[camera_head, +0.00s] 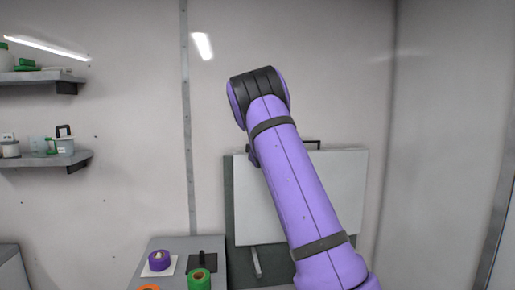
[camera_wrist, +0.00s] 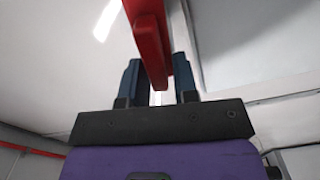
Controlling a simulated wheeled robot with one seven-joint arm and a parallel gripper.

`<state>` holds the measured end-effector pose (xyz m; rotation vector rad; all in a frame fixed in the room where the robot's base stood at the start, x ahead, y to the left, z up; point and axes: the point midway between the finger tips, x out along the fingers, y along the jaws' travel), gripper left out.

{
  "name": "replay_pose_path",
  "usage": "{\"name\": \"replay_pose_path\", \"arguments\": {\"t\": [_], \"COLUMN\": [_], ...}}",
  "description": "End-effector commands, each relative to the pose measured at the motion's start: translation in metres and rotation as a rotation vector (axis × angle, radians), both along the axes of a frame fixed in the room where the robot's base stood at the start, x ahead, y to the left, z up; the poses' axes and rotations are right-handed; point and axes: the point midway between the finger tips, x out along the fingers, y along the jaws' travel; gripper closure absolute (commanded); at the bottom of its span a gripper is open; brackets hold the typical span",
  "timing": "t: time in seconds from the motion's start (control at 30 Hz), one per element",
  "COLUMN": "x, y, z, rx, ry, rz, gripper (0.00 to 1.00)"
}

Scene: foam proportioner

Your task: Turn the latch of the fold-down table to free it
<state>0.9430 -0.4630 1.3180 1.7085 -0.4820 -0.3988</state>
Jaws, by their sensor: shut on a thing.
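The fold-down table (camera_head: 342,190) is a pale panel standing upright against the back wall, with a dark frame behind it. My purple arm crosses in front of it in the head view. A red latch (camera_wrist: 148,22) shows in the wrist view, running from the top edge down between the fingers. My gripper (camera_wrist: 157,72) is shut on the red latch, with one dark finger on each side of it. In the head view my gripper and the latch are hidden behind my arm.
A grey cabinet (camera_head: 160,245) stands left of the table, with a purple roll (camera_head: 159,260) and a green roll (camera_head: 199,279) on top. Two wall shelves (camera_head: 45,162) with containers are at the far left. The wall right of the table is bare.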

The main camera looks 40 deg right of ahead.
Motion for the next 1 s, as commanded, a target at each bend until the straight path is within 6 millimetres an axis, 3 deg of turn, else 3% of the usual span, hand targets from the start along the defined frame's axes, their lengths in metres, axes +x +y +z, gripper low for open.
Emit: {"name": "replay_pose_path", "arguments": {"t": [0.4,0.93,0.97,1.0], "x": [0.0004,-0.0003,-0.0003,-0.0003], "y": [0.0008,-0.0001,-0.0001,-0.0001], "z": [-0.0047,-0.0050,-0.0050,-0.0050], "rx": [-0.153,-0.173,-0.173,-0.173], "ry": [0.096,0.110,0.110,0.110], "rz": [0.001,0.000,0.000,0.000], "gripper": [1.00,1.00,0.70,0.61]}}
